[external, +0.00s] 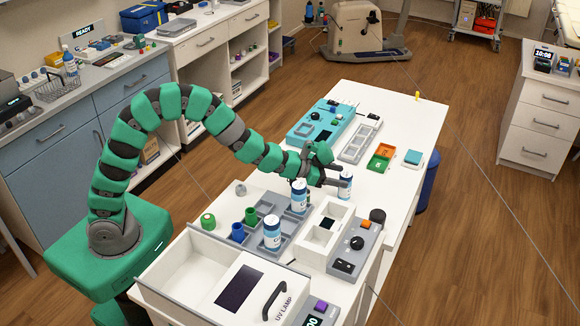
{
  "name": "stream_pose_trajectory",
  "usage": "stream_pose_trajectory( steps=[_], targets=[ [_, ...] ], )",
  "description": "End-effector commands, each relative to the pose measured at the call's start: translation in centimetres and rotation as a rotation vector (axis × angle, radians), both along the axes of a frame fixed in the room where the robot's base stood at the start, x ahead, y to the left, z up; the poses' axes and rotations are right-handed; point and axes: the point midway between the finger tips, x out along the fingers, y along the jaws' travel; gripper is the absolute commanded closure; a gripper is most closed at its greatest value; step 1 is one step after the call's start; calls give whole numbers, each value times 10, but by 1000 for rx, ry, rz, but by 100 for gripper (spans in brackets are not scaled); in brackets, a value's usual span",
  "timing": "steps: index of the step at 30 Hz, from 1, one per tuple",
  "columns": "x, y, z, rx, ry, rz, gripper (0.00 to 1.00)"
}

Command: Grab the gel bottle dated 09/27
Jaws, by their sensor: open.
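Three white bottles with blue labels stand upright on the white table: a front bottle (272,235), a middle bottle (299,200) and a right bottle (346,188). The dates on their labels are too small to read, so I cannot tell which is 09/27. My gripper (337,174) is open, with its dark fingers reaching right, past the middle bottle's top. The fingertips are close to the right bottle's upper part; I cannot tell whether they touch it or surround it.
The front and middle bottles stand at a grey compartment tray (262,209). A white box (325,228) and a grey control unit (357,243) stand in front of the right bottle. A UV lamp box (190,266) fills the near end.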

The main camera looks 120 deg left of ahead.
Motion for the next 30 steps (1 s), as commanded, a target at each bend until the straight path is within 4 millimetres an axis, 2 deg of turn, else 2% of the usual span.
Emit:
stream_pose_trajectory(
  steps=[6, 15, 16, 21, 30],
  targets=[
    [22, 13, -10, 1, -2, 0, 38],
    [26, 15, -11, 1, -1, 0, 38],
    [26, 15, -11, 1, -1, 0, 44],
    [26, 15, -11, 1, -1, 0, 87],
    [26, 16, -10, 1, -2, 0, 88]
  ],
)
